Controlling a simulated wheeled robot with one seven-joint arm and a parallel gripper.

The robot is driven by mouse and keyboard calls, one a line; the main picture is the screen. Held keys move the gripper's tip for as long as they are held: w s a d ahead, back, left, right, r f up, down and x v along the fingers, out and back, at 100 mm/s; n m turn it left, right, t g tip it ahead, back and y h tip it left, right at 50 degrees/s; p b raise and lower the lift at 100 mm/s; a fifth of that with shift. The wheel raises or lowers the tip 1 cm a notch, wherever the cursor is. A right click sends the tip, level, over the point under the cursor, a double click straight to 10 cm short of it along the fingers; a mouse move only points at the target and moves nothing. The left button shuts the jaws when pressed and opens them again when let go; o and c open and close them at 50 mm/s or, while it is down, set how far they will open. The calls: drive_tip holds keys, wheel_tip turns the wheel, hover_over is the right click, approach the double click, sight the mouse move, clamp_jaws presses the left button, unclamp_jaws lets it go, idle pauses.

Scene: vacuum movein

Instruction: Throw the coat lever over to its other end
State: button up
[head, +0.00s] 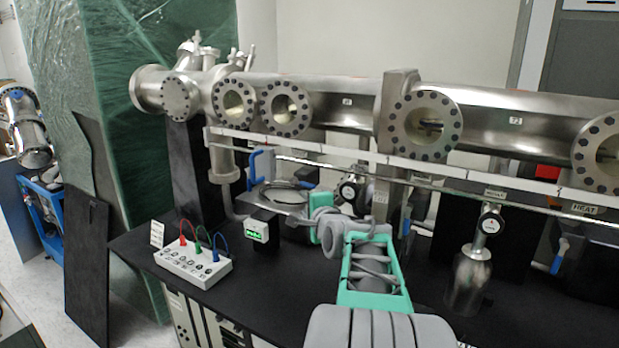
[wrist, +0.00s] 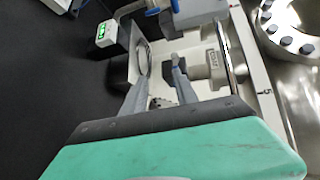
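My gripper (wrist: 160,68) shows in the wrist view with its two grey fingers apart and nothing visibly held between them. In the head view, my gripper (head: 322,206) is over the black bench, in front of the round gauge. Several blue-handled levers are near. One blue handle (head: 303,187) is just behind my gripper, and a blue-tipped part (wrist: 152,11) shows at the top of the wrist view. Another blue handle (head: 405,222) hangs to the right. The label beside the gauge is too small to read, so I cannot tell for sure which lever is the coat lever.
A steel chamber tube with round flanges (head: 431,125) runs along the back above a white rail. A white box with coloured leads (head: 192,262) and a small green-lit display (head: 254,235) stand left of my gripper. A steel cylinder (head: 469,280) stands to the right.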

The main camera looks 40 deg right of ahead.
sight(308, 186)
drive_tip(key=shift+m+t+h, duration=0.3)
drive_tip(key=shift+m+h, duration=0.3)
drive_tip(key=shift+m, duration=0.2)
drive_tip(key=w+d, duration=0.2)
drive_tip(key=w+d+p, duration=0.1)
drive_tip(key=w+d, duration=0.1)
drive_tip(key=w+d+r+p, duration=0.1)
drive_tip(key=w+d, duration=0.1)
clamp_jaws()
idle(0.7)
